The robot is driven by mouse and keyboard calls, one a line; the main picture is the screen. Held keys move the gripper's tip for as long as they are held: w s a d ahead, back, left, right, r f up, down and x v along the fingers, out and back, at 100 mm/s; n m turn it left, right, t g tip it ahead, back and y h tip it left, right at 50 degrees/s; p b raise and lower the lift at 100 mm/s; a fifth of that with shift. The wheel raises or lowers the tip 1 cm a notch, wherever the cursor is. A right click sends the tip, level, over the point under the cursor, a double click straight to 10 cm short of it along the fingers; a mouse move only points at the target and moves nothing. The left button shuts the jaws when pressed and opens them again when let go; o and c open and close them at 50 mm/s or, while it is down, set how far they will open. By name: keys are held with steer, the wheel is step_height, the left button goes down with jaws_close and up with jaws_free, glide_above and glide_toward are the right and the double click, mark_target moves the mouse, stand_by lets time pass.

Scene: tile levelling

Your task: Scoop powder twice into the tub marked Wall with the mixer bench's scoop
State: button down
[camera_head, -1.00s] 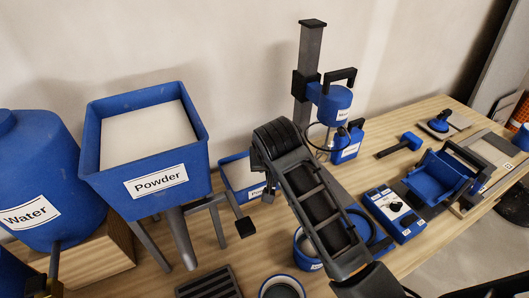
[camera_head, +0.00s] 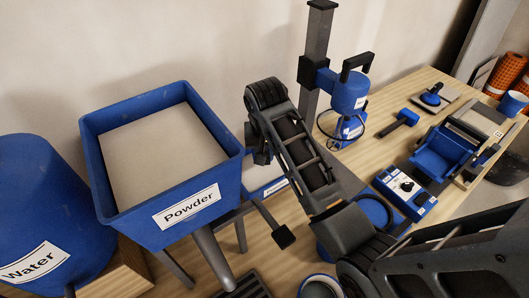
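A large blue hopper labelled Powder (camera_head: 180,222) stands on legs at the left, filled with pale powder (camera_head: 160,155). Behind it, a smaller blue box (camera_head: 278,187) with a partly hidden label holds pale material. My arm comes in from the lower right, bends at a high joint and drops towards this box. My gripper (camera_head: 262,155) is mostly hidden behind my arm, so its fingers and anything in them cannot be made out. A round tub (camera_head: 320,288) is cut off at the bottom edge. I cannot read Wall on any tub, and no scoop is clearly visible.
A blue Water tank (camera_head: 35,205) stands far left. A blue mixer on a post (camera_head: 350,92) rises behind my arm. To the right are a control box (camera_head: 405,190), a mallet (camera_head: 401,122) and a blue cradle (camera_head: 438,158). Orange rolls (camera_head: 500,75) stand at the far right.

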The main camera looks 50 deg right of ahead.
steer(key=shift+s+a+f+b, duration=0.1)
steer(key=shift+f+b, duration=0.95)
steer(key=shift+f, duration=1.8)
steer(key=shift+r, duration=0.1)
step_height(320, 180, up, 2)
steer(key=p, duration=0.2)
steer(key=shift+r+p, duration=0.2)
steer(key=shift+p, duration=0.15)
steer(key=shift+r, duration=2.2)
steer(key=shift+s+a+r+t+h+b, duration=0.1)
steer(key=shift+r+t+h+b, duration=0.05)
steer(key=shift+t+h+b, duration=0.45)
steer(key=shift+r+t+h+b, duration=0.35)
steer(key=shift+t+h+b, duration=0.35)
steer(key=shift+h+b, duration=0.05)
steer(key=shift+r+t+h+b, duration=0.3)
steer(key=shift+t+h+b, duration=0.4)
steer(key=shift+h, duration=0.05)
steer(key=shift+r, duration=0.25)
